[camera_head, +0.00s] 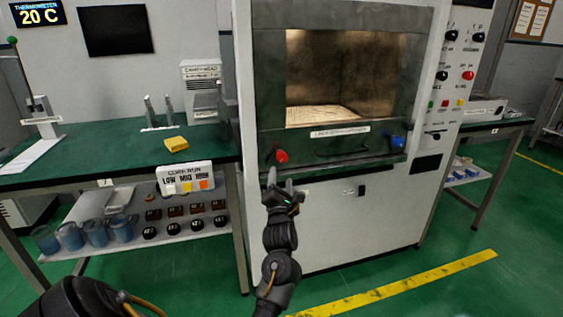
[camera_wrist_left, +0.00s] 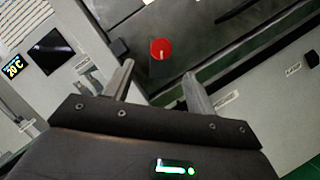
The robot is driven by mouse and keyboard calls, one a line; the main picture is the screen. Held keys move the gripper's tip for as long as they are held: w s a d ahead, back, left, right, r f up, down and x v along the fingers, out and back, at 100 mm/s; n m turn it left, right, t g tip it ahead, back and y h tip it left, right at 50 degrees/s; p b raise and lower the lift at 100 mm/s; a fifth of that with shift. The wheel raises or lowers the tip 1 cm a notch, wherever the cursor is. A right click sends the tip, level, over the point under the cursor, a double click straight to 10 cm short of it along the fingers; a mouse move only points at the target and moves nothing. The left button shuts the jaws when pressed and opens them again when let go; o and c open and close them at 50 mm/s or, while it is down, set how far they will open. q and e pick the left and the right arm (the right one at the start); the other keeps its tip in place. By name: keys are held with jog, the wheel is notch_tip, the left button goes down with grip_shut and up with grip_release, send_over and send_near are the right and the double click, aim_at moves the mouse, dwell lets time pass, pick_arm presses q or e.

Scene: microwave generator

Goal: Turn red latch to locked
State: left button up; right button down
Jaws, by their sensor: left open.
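The red latch (camera_head: 281,156) is a round red knob at the lower left of the microwave generator's front (camera_head: 330,150). It also shows in the left wrist view (camera_wrist_left: 161,49), with a pale line on its face. My left gripper (camera_head: 281,181) is open and empty, just below the red latch in the head view. In the left wrist view, the knob lies beyond and between the two fingertips (camera_wrist_left: 160,80), apart from them. A blue latch (camera_head: 397,142) is at the lower right of the front. My right gripper is not in view.
A dark handle bar (camera_head: 340,150) runs between the latches. Left is a green bench (camera_head: 100,155) with a yellow block (camera_head: 176,144) and a sign with coloured squares (camera_head: 186,180). A lower shelf holds blue jars and several dark items. The floor in front is clear.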

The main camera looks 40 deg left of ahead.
aim_at(282, 159)
pick_arm(q)
jog(key=x, duration=1)
jog(key=shift+w+a+r, duration=0.1)
jog(key=shift+w+a, duration=0.05)
jog(key=shift+w, duration=0.2)
jog(key=c, duration=0.9)
jog(key=shift+c, duration=0.5)
